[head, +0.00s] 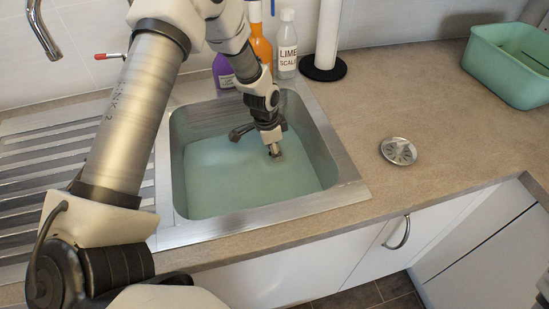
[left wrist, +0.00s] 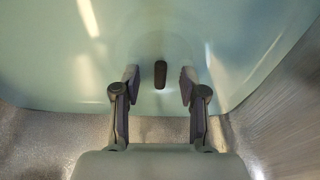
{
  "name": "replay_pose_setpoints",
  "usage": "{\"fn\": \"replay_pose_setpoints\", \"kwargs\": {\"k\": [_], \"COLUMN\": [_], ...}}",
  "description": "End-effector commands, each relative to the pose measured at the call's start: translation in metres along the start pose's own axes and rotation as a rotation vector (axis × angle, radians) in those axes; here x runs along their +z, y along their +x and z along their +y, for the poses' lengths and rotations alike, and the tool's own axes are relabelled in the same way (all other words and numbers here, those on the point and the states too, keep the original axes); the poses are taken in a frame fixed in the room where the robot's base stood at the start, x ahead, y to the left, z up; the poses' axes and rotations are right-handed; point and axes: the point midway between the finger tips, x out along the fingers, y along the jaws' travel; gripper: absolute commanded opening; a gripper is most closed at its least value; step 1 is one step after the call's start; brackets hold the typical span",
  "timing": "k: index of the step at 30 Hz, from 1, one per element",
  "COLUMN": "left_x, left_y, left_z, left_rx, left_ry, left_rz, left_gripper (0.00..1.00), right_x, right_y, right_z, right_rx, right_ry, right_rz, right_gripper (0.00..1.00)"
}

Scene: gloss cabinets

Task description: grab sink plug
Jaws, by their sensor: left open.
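A small dark upright piece, which looks like the sink plug's grip (left wrist: 160,74), stands out of the pale green surface in the sink (head: 214,190). My left gripper (head: 274,152) reaches down into the sink near its right back part. In the left wrist view my left gripper (left wrist: 160,80) is open, with one finger on each side of the dark piece and a gap to both. The lower part of the plug is hidden, and the head view mostly hides it behind the gripper. My right gripper is not in view.
A round metal strainer (head: 398,151) lies on the counter right of the sink. Bottles (head: 286,45) and a paper roll stand (head: 323,68) are behind the sink. A green tub (head: 507,70) is at the back right. The steel sink walls surround my gripper.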

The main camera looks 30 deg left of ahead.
Motion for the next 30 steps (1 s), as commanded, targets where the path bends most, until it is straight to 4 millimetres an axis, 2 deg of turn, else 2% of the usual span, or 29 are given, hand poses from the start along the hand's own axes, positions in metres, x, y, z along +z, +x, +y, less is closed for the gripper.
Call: {"fn": "replay_pose_setpoints", "kwargs": {"k": [7,10,11,23,30], "left_x": [0.0,0.0,0.0,0.0,-0.003], "left_y": [0.005,0.005,0.005,0.004,-0.013], "left_z": [0.0,0.0,0.0,0.0,-0.001], "left_rx": [-0.001,-0.001,0.0,0.0,-0.001], "left_ry": [0.0,0.0,0.0,0.0,0.0], "left_rz": [0.001,0.001,0.001,0.001,0.002], "left_gripper": [0.42,0.06,0.0,0.0,0.0], "right_x": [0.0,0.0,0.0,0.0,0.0], "right_y": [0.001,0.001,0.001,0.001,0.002], "right_z": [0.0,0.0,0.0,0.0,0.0], "right_rx": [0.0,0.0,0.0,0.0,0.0], "right_ry": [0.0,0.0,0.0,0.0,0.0], "right_rz": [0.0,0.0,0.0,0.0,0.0], "right_gripper": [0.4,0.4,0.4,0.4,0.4]}}
